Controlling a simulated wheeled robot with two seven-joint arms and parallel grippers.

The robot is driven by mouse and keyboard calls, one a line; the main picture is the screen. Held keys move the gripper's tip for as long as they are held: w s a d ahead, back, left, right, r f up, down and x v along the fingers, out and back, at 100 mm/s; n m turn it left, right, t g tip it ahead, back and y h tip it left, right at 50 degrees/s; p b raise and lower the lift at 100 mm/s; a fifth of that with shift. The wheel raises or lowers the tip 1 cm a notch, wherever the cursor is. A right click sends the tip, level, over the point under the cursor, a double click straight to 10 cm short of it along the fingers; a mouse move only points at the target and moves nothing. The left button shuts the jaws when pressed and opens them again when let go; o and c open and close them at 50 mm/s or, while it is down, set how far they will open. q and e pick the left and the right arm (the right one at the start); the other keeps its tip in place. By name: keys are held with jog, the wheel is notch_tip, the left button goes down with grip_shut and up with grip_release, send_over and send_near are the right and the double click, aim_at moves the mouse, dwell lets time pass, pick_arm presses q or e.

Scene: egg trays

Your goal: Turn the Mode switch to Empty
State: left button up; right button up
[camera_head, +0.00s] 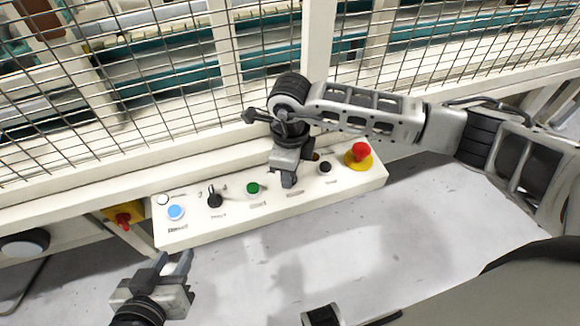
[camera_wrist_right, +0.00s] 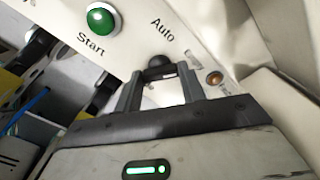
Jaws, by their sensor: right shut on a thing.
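The Mode switch, a black knob (camera_wrist_right: 160,67), sits between the fingertips of my right gripper (camera_wrist_right: 160,80) in the right wrist view. The way the knob points is hard to tell. In the head view my right gripper (camera_head: 288,180) is down at the control panel (camera_head: 225,228) and hides this knob. It is shut on the knob. My left gripper (camera_head: 171,262) is open and empty, below the panel's left end.
A green Start button (camera_wrist_right: 102,18) is left of the knob. The panel also carries a blue button (camera_head: 176,212), another black switch (camera_head: 215,198), a black knob (camera_head: 325,167) and a red emergency stop (camera_head: 360,152). A wire mesh fence (camera_head: 160,100) stands behind; bare floor lies in front.

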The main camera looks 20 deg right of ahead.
jog(key=shift+r+m, duration=0.1)
jog(key=shift+m, duration=0.6)
jog(key=o, duration=1)
notch_tip(320, 180, up, 16)
jog(key=shift+f, duration=0.1)
